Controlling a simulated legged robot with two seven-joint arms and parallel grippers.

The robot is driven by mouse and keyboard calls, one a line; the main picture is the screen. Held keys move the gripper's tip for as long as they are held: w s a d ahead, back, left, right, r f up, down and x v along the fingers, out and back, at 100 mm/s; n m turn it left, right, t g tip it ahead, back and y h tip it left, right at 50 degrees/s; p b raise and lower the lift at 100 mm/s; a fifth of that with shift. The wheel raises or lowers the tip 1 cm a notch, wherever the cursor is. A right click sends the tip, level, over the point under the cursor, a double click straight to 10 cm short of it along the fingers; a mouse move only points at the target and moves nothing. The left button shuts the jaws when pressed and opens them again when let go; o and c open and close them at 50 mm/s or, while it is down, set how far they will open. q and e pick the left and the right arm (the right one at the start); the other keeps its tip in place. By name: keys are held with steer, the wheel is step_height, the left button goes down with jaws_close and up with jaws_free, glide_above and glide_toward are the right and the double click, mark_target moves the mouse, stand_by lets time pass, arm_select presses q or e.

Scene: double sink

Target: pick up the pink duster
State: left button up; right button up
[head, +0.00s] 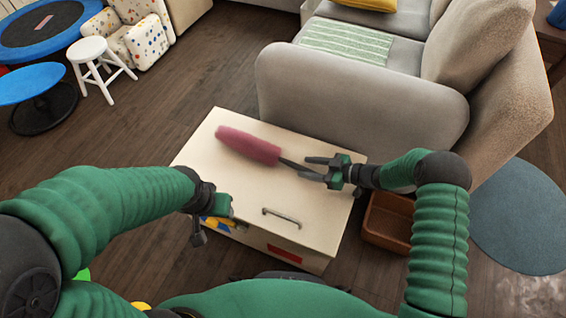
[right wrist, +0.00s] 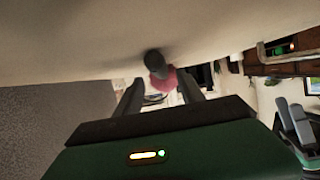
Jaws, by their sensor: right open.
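The pink duster (head: 249,144) lies on top of a cream cabinet (head: 225,180), its fluffy head to the left and its dark handle (head: 297,166) to the right. My right gripper (head: 316,168) is open at the handle's end, with its fingers on either side of it. In the right wrist view the handle's end (right wrist: 154,60) shows between the two open fingers (right wrist: 158,98), with the pink head behind it. My left gripper (head: 214,222) is over the cabinet's front left edge, away from the duster; its fingers are partly hidden.
A metal handle (head: 281,217) sticks up from the cabinet top near the front. A grey sofa (head: 360,105) stands close behind. A brown bin (head: 388,222) is on the floor to the right. A white stool (head: 97,62) is far left. The cabinet top's middle is clear.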

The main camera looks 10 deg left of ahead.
mark_target(301, 167)
steer(key=x, duration=0.3)
steer(key=shift+a+r, duration=0.1)
steer(key=shift+a, duration=0.2)
steer(key=shift+s+d, duration=0.1)
steer(key=shift+d, duration=0.15)
steer(key=shift+c, duration=0.8)
steer(key=shift+d, duration=0.1)
steer(key=shift+c, duration=1.3)
jaws_close()
